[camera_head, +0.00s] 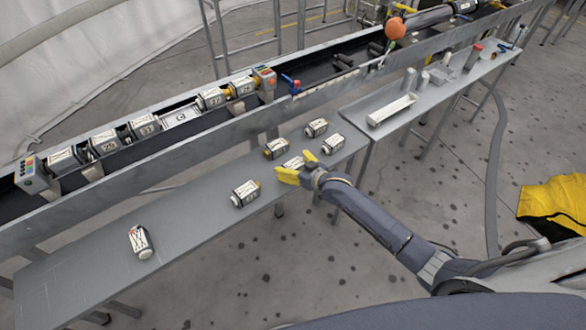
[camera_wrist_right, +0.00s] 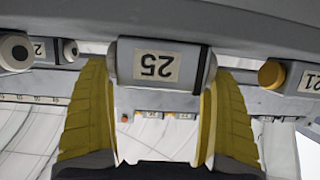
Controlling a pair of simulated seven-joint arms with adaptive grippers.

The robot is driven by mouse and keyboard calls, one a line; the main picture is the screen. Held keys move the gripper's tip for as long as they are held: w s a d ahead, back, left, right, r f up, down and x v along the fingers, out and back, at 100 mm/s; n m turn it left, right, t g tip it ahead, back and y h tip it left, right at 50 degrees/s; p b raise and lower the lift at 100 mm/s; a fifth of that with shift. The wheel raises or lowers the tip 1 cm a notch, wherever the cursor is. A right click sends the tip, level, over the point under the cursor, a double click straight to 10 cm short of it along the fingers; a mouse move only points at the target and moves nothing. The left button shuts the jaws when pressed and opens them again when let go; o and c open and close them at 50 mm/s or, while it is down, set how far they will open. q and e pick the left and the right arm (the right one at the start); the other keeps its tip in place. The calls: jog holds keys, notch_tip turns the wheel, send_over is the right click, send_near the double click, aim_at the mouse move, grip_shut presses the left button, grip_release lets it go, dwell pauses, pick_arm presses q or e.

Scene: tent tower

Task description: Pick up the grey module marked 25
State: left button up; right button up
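The grey module marked 25 (camera_wrist_right: 158,65) shows large in the right wrist view, its label upside down. It spans the gap between the yellow fingertips of my right gripper (camera_wrist_right: 160,85). In the head view, my right gripper (camera_head: 298,167) is low over the near table, with its fingers apart on either side of a pale module (camera_head: 292,162), partly hidden by them. The fingers look open around it; contact is not clear. My left gripper is not in view.
Other modules stand close by on the grey table (camera_head: 190,215): one at left (camera_head: 245,193), two behind (camera_head: 276,148) (camera_head: 317,128) and one at right (camera_head: 333,144). A conveyor (camera_head: 130,165) with several modules runs behind. A white tray (camera_head: 392,110) is right.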

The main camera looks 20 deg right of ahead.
jog(key=shift+r, duration=0.1)
jog(key=c, duration=0.6)
